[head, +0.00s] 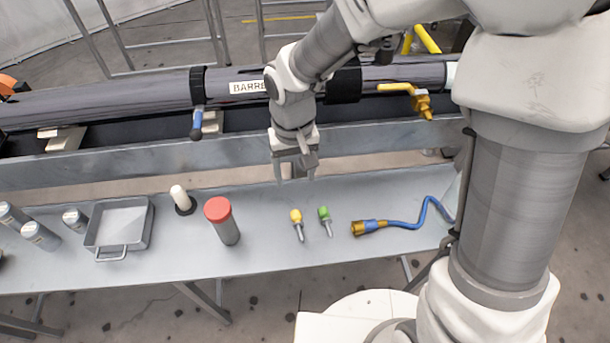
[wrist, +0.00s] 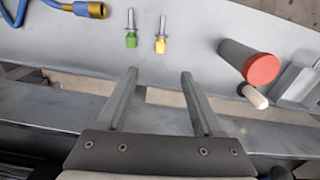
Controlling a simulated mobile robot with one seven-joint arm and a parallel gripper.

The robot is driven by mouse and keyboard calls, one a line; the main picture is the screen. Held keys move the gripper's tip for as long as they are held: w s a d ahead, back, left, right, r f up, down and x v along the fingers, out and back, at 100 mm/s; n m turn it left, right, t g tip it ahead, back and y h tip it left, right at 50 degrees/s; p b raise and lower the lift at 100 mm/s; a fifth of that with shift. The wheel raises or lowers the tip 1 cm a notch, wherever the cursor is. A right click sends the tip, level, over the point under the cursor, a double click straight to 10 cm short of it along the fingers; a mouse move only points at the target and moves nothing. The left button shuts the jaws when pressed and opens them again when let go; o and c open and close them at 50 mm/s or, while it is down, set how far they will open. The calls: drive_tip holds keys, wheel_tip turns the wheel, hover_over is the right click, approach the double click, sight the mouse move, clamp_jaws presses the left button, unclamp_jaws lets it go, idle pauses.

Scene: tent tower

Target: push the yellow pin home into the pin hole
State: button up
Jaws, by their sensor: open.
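The yellow pin (head: 297,222) has a yellow head and a metal shank, and lies or stands on the grey bench; I cannot tell which. It also shows in the wrist view (wrist: 161,42), beyond my fingertips. A green-headed pin (head: 325,219) is just to its right in the head view. My gripper (head: 296,177) hangs above the back edge of the bench, behind the yellow pin and apart from it. In the wrist view its two fingers (wrist: 160,75) are spread with nothing between them. I cannot make out the pin hole in either view.
A red-capped cylinder (head: 222,220), a white-topped peg (head: 181,198) and a metal tray (head: 146,232) stand left on the bench (head: 265,262). A blue hose with a brass end (head: 366,227) lies right. Behind runs a long barrel (head: 130,97) with a yellow-handled valve (head: 422,102).

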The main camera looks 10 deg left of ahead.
drive_tip(key=b, duration=0.3)
hover_over(296, 214)
drive_tip(key=f, duration=1)
drive_tip(key=shift+s+d+f, duration=0.15)
drive_tip(key=shift+s+f, duration=0.05)
wheel_tip(296, 214, down, 6)
drive_tip(key=shift+w+f+b, duration=0.15)
drive_tip(key=shift+f+b, duration=0.1)
drive_tip(key=shift+b, duration=0.35)
clamp_jaws()
